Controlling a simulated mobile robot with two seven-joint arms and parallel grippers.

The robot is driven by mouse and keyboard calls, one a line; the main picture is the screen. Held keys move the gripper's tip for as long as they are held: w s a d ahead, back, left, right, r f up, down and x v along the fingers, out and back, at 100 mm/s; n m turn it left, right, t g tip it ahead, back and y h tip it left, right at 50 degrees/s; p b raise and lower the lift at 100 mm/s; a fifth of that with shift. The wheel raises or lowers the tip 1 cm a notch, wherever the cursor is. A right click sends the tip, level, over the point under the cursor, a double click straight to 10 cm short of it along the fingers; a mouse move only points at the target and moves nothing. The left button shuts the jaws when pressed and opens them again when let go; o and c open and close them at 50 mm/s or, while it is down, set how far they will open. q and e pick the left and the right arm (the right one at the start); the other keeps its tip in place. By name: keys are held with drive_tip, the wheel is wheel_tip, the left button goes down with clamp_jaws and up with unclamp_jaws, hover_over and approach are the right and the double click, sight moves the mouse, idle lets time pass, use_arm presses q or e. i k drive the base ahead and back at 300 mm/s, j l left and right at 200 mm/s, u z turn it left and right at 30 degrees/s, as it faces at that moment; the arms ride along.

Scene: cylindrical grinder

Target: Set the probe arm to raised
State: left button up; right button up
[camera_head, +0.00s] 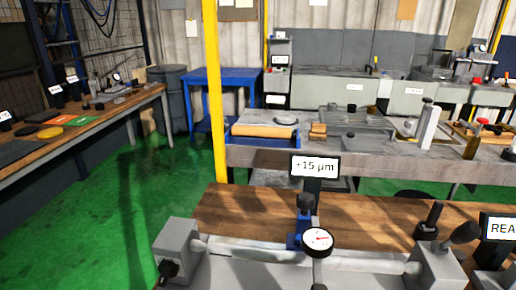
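A grey bench fixture (178,240) stands at the bottom of the head view, with a light horizontal shaft (245,250) running between its end blocks. A round white dial gauge (317,240) with a red needle sits at the middle of the shaft, on a grey arm (318,268) that runs down to the frame's lower edge. Which part is the probe arm, and whether it is raised or lowered, I cannot tell. A blue bracket (296,240) with a black knob (305,202) stands just behind the gauge. Neither of my grippers is in view.
A display reading "+15 µm" (315,167) stands behind the fixture. A black sign reading "REA" (499,228), cut off, is at the right edge. A dark knobbed post (429,222) stands nearby. A yellow pole (213,100) rises left of the wooden bench (235,208).

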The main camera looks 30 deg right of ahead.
sight(318, 243)
drive_tip(key=k+z, duration=0.1)
drive_tip(key=z, duration=0.3)
drive_tip(key=k+z, duration=0.1)
drive_tip(key=z, duration=0.3)
drive_tip(key=l+z, duration=0.1)
drive_tip(key=z, duration=0.3)
drive_tip(key=k, duration=0.05)
